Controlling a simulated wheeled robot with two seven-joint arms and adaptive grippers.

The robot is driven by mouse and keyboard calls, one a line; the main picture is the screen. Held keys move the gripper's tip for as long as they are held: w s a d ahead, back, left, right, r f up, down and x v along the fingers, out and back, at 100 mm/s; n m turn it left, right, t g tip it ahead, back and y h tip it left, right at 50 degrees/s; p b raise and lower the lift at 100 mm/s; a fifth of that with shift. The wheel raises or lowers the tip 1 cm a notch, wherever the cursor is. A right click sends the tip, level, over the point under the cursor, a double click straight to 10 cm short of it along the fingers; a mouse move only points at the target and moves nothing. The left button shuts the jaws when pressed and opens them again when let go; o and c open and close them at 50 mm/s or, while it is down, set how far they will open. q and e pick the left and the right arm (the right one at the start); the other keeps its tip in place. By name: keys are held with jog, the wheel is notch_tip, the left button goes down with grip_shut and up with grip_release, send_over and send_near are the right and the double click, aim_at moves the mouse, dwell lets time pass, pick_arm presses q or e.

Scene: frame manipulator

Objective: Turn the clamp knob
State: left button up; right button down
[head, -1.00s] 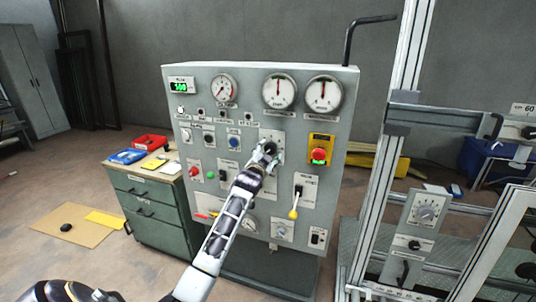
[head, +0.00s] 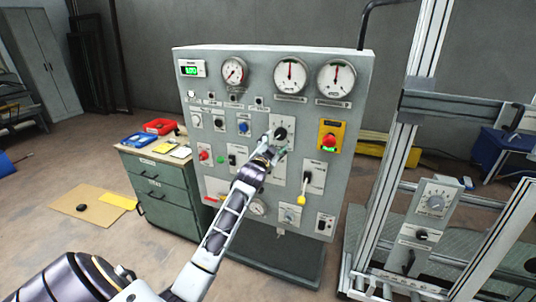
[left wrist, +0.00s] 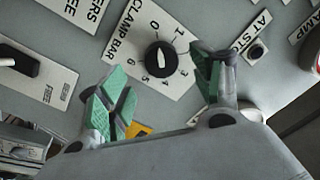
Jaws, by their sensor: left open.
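The clamp knob (left wrist: 160,58) is a round black knob with a white mark, on a white numbered plate (left wrist: 142,40) lettered "CLAMP BAR". In the head view the knob (head: 281,133) sits in the middle of the grey control panel (head: 345,120). My left gripper (head: 272,155) is open just below the knob in that view. In the left wrist view my left gripper (left wrist: 166,80) has its green-padded fingers spread apart, one either side of the knob's lower part in the picture. Nothing is between the fingers, and the knob appears clear of them. My right gripper is not in view.
A red emergency button (head: 329,141) on a yellow plate is right of the knob. A yellow-tipped lever (head: 303,190) is below it. Gauges (head: 291,76) line the panel top. A metal frame (head: 410,120) stands at right, a green drawer cabinet (head: 160,190) at left.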

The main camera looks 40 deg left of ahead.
pick_arm(q)
jog(key=v, duration=0.7)
dwell(0.3)
dwell(0.5)
